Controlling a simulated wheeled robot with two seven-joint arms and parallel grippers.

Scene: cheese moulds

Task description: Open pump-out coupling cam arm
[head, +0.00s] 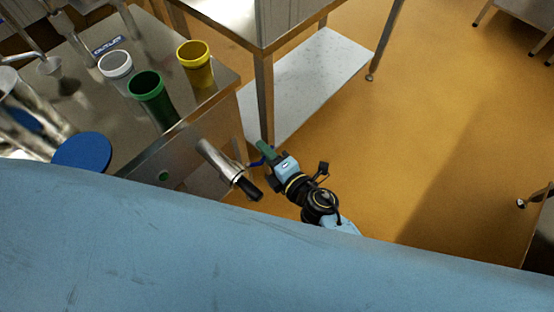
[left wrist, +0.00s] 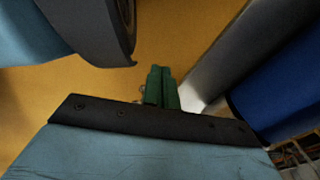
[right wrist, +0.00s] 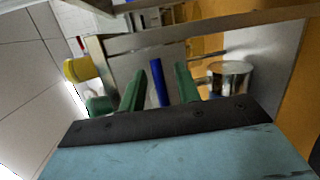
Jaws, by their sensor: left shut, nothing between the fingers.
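In the head view a steel pipe coupling (head: 217,158) with a black end (head: 248,189) sticks out from the table's front. A small blue lever (head: 256,163) shows beside it, close to my right gripper (head: 265,148). In the right wrist view my right gripper (right wrist: 161,84) is open. A blue bar (right wrist: 157,84), apparently the cam arm, shows between its green fingers, with gaps on both sides. I cannot tell its depth from the fingertips. My left gripper (left wrist: 161,88) is shut and empty in the left wrist view. It is hidden in the head view.
The steel table (head: 226,84) carries a white mould (head: 115,66), a green mould (head: 150,88), a yellow mould (head: 194,58) and a blue disc (head: 82,151). A second table with a low shelf (head: 310,80) stands behind my right gripper. The orange floor (head: 440,130) at right is largely clear.

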